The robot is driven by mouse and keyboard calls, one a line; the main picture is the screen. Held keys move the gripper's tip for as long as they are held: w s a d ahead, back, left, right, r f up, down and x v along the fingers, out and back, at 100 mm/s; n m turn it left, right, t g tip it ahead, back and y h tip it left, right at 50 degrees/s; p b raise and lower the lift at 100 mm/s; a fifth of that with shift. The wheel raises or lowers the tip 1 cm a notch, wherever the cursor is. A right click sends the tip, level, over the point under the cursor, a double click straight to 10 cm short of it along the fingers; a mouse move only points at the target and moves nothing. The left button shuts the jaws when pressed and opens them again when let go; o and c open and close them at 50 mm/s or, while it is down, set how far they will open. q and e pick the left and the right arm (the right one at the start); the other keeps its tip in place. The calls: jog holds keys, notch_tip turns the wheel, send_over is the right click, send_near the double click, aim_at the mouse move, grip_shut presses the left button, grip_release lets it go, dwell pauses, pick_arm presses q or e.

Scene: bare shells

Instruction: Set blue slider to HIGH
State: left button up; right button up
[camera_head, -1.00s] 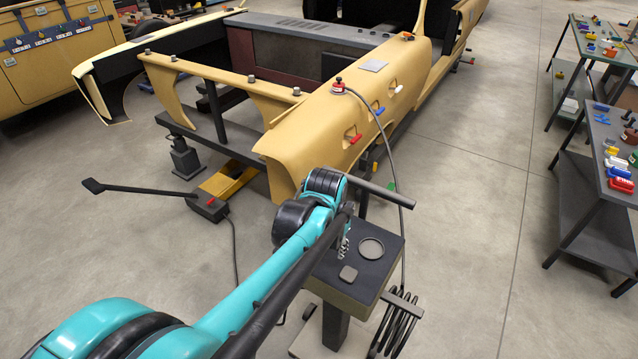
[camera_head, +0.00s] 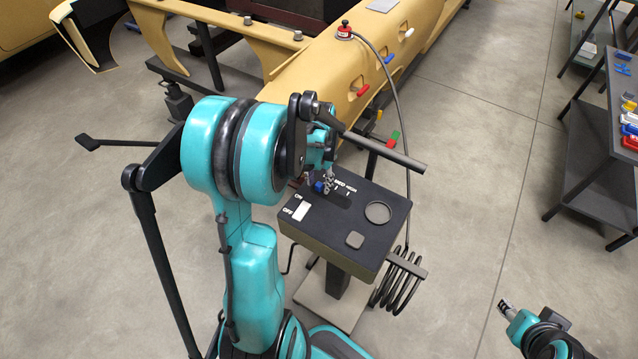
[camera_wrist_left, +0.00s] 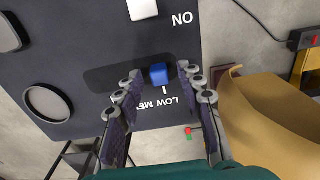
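The blue slider (camera_head: 318,187) is on the top of a dark control box (camera_head: 335,223) on a stand. In the left wrist view the blue slider (camera_wrist_left: 158,74) sits in a dark slot, toward the end by the LOW label. The MED label is farther left along the slot and partly hidden by a finger. The HIGH label shows in the head view. My left gripper (camera_head: 326,183) is at the slider; in the wrist view its open fingers (camera_wrist_left: 160,73) stand on either side of the slider, with visible gaps. My right gripper (camera_head: 507,307) is at the lower right, away from the box.
A white ON/OFF switch (camera_head: 301,211), a round ring (camera_head: 378,212) and a square pad (camera_head: 355,240) are on the box top. A yellow car shell (camera_head: 340,75) stands behind. A cable runs from its red button (camera_head: 344,32). Open floor lies right of the box.

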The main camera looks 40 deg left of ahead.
aim_at(344, 202)
pick_arm(q)
jog(key=shift+f, duration=0.15)
grip_shut()
jog(key=d, duration=0.5)
jog(key=w+d, duration=0.1)
jog(key=d, duration=0.2)
jog(key=shift+d, duration=0.15)
jog(key=shift+c, duration=0.9)
grip_release()
jog(key=shift+o, duration=0.9)
jog(key=shift+d, duration=0.2)
jog(key=shift+a, duration=0.1)
